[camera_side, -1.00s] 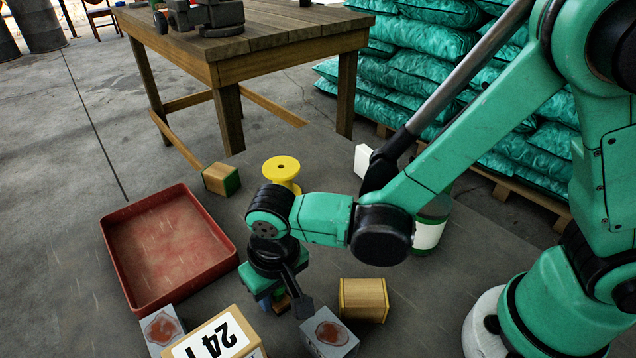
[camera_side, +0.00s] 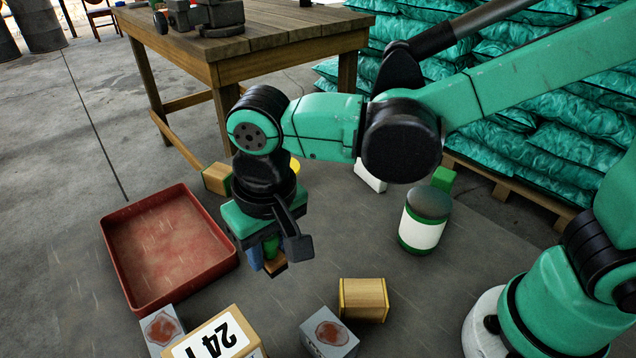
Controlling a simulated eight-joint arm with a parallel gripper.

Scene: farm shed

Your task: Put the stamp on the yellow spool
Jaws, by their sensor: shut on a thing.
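My gripper (camera_side: 265,248) hangs in the middle left of the side view, above the floor and in front of the yellow spool. It is shut on the stamp (camera_side: 274,265), a small piece with a wooden lower part and green above, held clear of the floor. The jaws hide much of the stamp. The yellow spool (camera_side: 295,166) is almost wholly hidden behind my wrist; only a sliver of yellow shows at its right.
A red tray (camera_side: 112,235) lies left. A wood-and-green block (camera_side: 216,179) stands behind it. A labelled jar (camera_side: 424,222), white block (camera_side: 369,178) and green block (camera_side: 443,178) are right. A wooden block (camera_side: 363,300), grey blocks (camera_side: 328,332) and numbered box (camera_side: 215,338) are in front.

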